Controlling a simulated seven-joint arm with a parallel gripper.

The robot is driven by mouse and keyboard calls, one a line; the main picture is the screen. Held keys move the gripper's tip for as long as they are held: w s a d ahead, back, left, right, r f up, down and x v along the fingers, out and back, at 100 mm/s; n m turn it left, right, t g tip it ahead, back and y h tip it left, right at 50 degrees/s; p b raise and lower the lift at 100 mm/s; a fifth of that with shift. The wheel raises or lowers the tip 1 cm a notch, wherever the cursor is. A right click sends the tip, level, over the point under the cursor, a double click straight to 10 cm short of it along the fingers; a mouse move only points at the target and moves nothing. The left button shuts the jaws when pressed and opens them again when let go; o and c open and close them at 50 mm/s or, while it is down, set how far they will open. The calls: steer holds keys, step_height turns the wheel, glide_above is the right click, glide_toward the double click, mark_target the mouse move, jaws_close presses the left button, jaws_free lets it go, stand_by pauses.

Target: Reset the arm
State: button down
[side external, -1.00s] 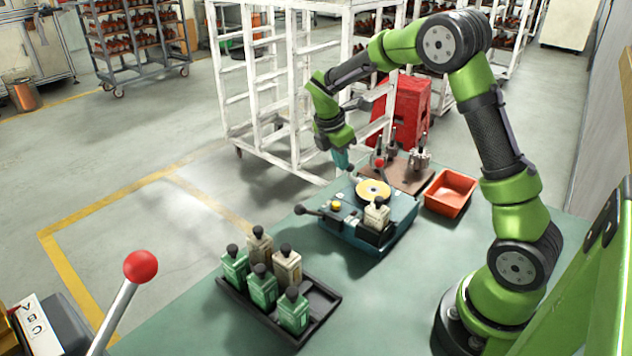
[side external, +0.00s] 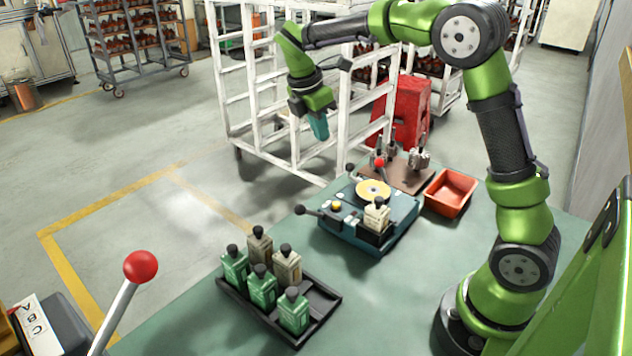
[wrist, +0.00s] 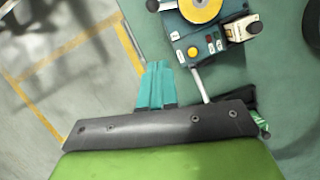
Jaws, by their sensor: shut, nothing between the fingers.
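My gripper (side external: 320,128) hangs high in the air, beyond the far edge of the green table and left of the teal winding machine (side external: 350,232) in the side view. Its teal fingers are together with nothing between them. In the wrist view my gripper (wrist: 157,70) points toward the floor and table edge, with the machine (wrist: 188,32) at the upper right. The machine carries a yellow disc (side external: 373,189) and a yellow button (side external: 336,205). A beige bottle-shaped piece with a black knob (side external: 376,214) stands on its near right part.
A black tray (side external: 322,298) with several green and beige knobbed pieces stands at the front left. An orange bin (side external: 451,191) and a brown fixture board (side external: 407,175) lie right of and behind the machine. A red-knobbed lever (side external: 140,267) is at lower left. A white rack (side external: 258,90) stands behind my gripper.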

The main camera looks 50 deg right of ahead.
steer(key=s+a+r+m+t+y, duration=0.2)
steer(key=s+a+m+t, duration=0.2)
steer(key=s+m, duration=0.5)
steer(key=s+a+r+m+t+y, duration=0.1)
steer(key=s+a+m+t+y, duration=0.2)
steer(key=s+a+m, duration=0.4)
steer(key=shift+s+r+m+t, duration=0.35)
steer(key=shift+s+m+t, duration=0.15)
steer(key=shift+s+m, duration=1.45)
steer(key=shift+s+n, duration=0.3)
steer(key=shift+n, duration=0.05)
